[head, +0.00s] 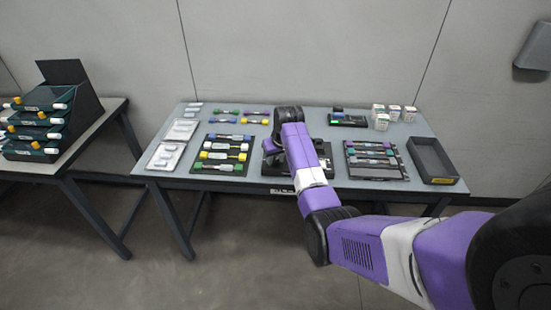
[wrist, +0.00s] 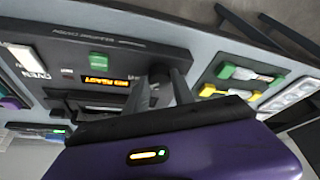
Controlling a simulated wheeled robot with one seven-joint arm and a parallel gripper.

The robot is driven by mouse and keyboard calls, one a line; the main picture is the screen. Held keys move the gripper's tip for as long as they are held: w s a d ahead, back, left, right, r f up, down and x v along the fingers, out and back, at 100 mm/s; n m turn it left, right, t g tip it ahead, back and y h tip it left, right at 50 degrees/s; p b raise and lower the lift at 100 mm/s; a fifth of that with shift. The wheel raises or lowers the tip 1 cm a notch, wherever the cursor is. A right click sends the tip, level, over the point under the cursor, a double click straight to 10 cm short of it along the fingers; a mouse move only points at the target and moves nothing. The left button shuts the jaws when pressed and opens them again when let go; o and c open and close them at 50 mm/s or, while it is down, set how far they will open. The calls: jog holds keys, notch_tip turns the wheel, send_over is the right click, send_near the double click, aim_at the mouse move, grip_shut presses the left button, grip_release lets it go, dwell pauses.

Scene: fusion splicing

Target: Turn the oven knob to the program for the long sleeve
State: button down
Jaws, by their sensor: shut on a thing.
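The dark splicing unit with the oven panel (wrist: 130,48) fills the left and middle of the wrist view. It carries a green button (wrist: 98,62), an orange lit display (wrist: 100,82) whose second word looks like READY, and an OVEN label (wrist: 30,62). My gripper (wrist: 160,72) is shut on the oven knob, at the right part of the panel. The knob is mostly hidden between the fingers, so its pointer and setting cannot be read. In the head view the unit (head: 270,168) stands mid-table, partly covered by my arm.
Left of the unit is a mat with green and yellow sleeve holders (head: 220,155). Right of it are a second holder tray (head: 375,160), an empty black bin (head: 435,160) and small white jars (head: 394,112). A drawer rack (head: 80,90) stands on the left table.

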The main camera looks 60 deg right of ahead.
jog(key=n, duration=0.2)
jog(key=n+y, duration=0.1)
jog(key=n, duration=0.1)
jog(key=shift+s+d+t+p, duration=0.1)
jog(key=shift+d+t+p, duration=0.1)
jog(key=shift+t+p, duration=0.15)
jog(key=n+y, duration=0.1)
jog(key=n, duration=0.1)
jog(key=n+y+b, duration=0.1)
jog(key=n, duration=0.1)
jog(key=shift+d+t+b, duration=0.1)
jog(key=shift+t+b, duration=0.15)
jog(key=shift+b, duration=0.05)
jog(key=shift+n+y+b, duration=0.3)
jog(key=shift+n+b, duration=0.2)
jog(key=shift+n, duration=0.6)
jog(key=c, duration=1.1)
grip_release()
jog(key=shift+v, duration=3.85)
